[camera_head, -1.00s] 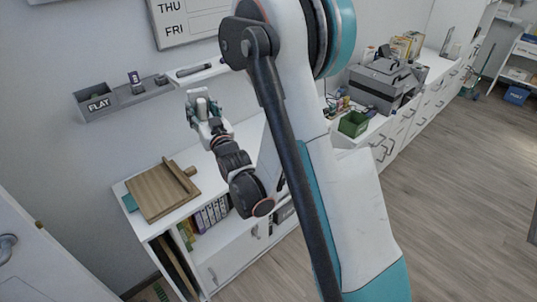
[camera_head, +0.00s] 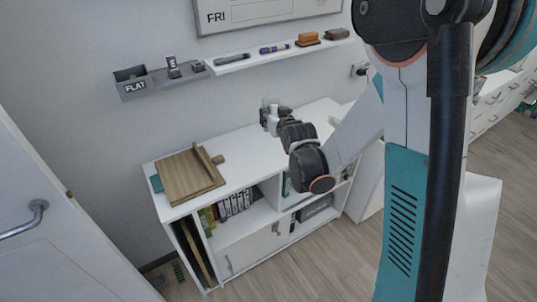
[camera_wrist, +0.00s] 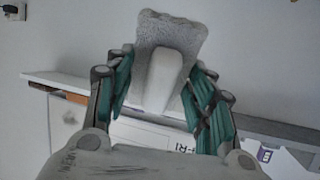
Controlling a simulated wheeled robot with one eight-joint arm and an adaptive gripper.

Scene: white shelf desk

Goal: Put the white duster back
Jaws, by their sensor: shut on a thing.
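The white duster (camera_wrist: 160,80) has a white block handle and a grey felt face. In the wrist view it stands upright between the teal-lined fingers of my gripper (camera_wrist: 158,92), which is shut on it. In the head view my gripper (camera_head: 270,113) is small, over the back of the white cabinet top and below the wall ledge (camera_head: 240,66). The duster is hard to tell from the gripper there. The ledge holds markers, an orange eraser (camera_head: 307,38) and a brown eraser (camera_head: 337,33).
A grey wall caddy (camera_head: 160,80) marked FLAT adjoins the ledge's left end. A wooden board (camera_head: 187,177) lies on the left of the cabinet top (camera_head: 240,150). Binders (camera_head: 235,203) stand in the cabinet. A white door (camera_head: 50,230) is at left. My arm covers the right side.

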